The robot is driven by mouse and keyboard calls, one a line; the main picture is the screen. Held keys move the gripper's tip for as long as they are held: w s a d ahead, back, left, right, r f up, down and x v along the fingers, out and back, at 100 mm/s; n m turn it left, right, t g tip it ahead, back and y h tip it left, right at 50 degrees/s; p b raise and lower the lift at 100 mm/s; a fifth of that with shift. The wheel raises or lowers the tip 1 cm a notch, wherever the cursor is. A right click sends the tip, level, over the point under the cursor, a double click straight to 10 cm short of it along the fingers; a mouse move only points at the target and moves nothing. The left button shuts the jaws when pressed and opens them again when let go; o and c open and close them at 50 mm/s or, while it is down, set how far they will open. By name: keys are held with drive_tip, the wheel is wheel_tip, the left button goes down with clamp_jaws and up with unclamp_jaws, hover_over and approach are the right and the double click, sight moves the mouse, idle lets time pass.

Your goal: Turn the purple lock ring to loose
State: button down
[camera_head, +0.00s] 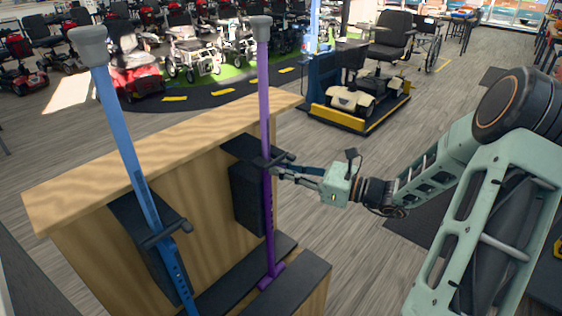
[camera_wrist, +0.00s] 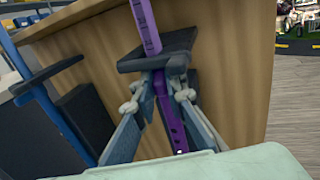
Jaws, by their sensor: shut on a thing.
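The purple pole (camera_head: 265,110) stands upright in the wooden rack, with a grey cap on top. Its lock ring (camera_head: 272,161), with a dark crossbar, sits partway down the pole. My gripper (camera_head: 276,171) reaches in from the right at the ring's height. In the wrist view, the purple pole (camera_wrist: 146,28) passes through a dark plate-like part (camera_wrist: 157,54). My two fingers (camera_wrist: 158,98) come up on both sides of the purple shaft just below it and are shut on the ring area. The exact contact is partly hidden by the fingertips.
A blue pole (camera_head: 125,140) with its own dark crossbar (camera_head: 165,234) stands to the left in the same wooden rack (camera_head: 85,198). A dark ledge (camera_head: 300,280) runs along the rack's foot. Open floor (camera_head: 335,235) lies right of the rack. Scooters stand behind.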

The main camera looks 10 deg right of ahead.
drive_tip(key=n+g+y+p, duration=0.1)
drive_tip(key=n+g, duration=0.1)
drive_tip(key=w+n+g+y+p, duration=0.1)
drive_tip(key=n+g, duration=0.1)
drive_tip(key=g, duration=0.1)
drive_tip(key=shift+w+d+r+g+y+p, duration=0.1)
drive_tip(key=shift+w+d+g+y+p, duration=0.1)
drive_tip(key=shift+g+y+p, duration=0.15)
drive_tip(key=shift+w+n+g+y, duration=0.25)
drive_tip(key=shift+n+g, duration=0.4)
drive_tip(key=shift+g, duration=0.35)
drive_tip(key=shift+w+n+g+y, duration=0.1)
drive_tip(key=shift+n+g+y, duration=0.1)
drive_tip(key=shift+n+g, duration=0.6)
drive_tip(key=shift+g, duration=0.25)
drive_tip(key=c, duration=2)
unclamp_jaws()
drive_tip(key=shift+a, duration=0.1)
drive_tip(key=shift+o, duration=0.2)
drive_tip(key=d, duration=1.2)
drive_tip(key=shift+s, duration=0.25)
drive_tip(key=shift+d, duration=0.1)
